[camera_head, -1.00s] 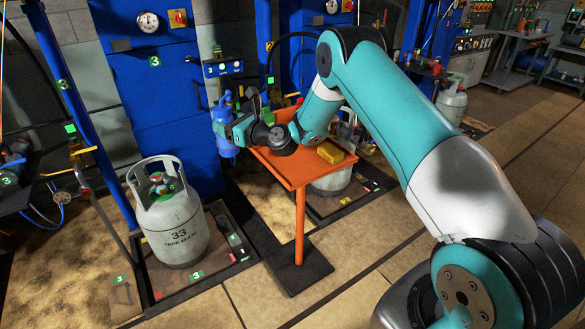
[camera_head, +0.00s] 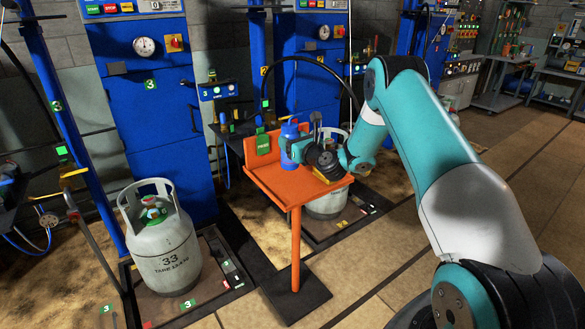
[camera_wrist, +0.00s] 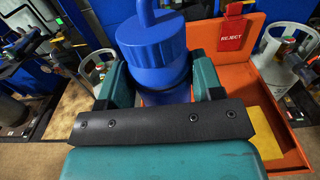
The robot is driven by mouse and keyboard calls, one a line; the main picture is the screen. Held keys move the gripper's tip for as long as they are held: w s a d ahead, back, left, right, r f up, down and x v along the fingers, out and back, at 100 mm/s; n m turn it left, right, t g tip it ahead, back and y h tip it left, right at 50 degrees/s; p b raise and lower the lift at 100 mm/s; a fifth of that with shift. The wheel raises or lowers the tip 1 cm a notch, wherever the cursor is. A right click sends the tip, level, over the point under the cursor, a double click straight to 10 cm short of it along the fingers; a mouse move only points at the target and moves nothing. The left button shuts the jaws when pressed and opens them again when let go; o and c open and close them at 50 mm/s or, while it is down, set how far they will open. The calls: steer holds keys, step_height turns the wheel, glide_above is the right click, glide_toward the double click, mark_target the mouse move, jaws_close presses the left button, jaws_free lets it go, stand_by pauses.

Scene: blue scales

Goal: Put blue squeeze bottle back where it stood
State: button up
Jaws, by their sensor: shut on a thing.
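The blue squeeze bottle (camera_head: 288,136) is upright in my gripper (camera_head: 291,152), over the back left part of the orange stand's top (camera_head: 268,182). In the wrist view the bottle (camera_wrist: 153,42) fills the space between the two teal fingers of my gripper (camera_wrist: 160,82), which are shut on its body. Its lower end is mostly hidden behind the gripper, and I cannot tell whether its base touches the orange top. The wrist view also shows the orange top (camera_wrist: 285,105) to the right of the bottle.
A yellow block (camera_head: 331,173) lies on the orange top, right of my gripper; it also shows in the wrist view (camera_wrist: 267,133). A raised orange back panel (camera_head: 262,158) carries a green tag (camera_head: 262,143). A grey gas cylinder (camera_head: 162,245) stands at the left.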

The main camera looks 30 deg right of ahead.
mark_target(295, 165)
step_height(295, 165, down, 8)
steer(key=shift+r, duration=0.1)
steer(key=shift+f+b, duration=0.2)
steer(key=shift+b, duration=0.1)
steer(key=o, duration=1.1)
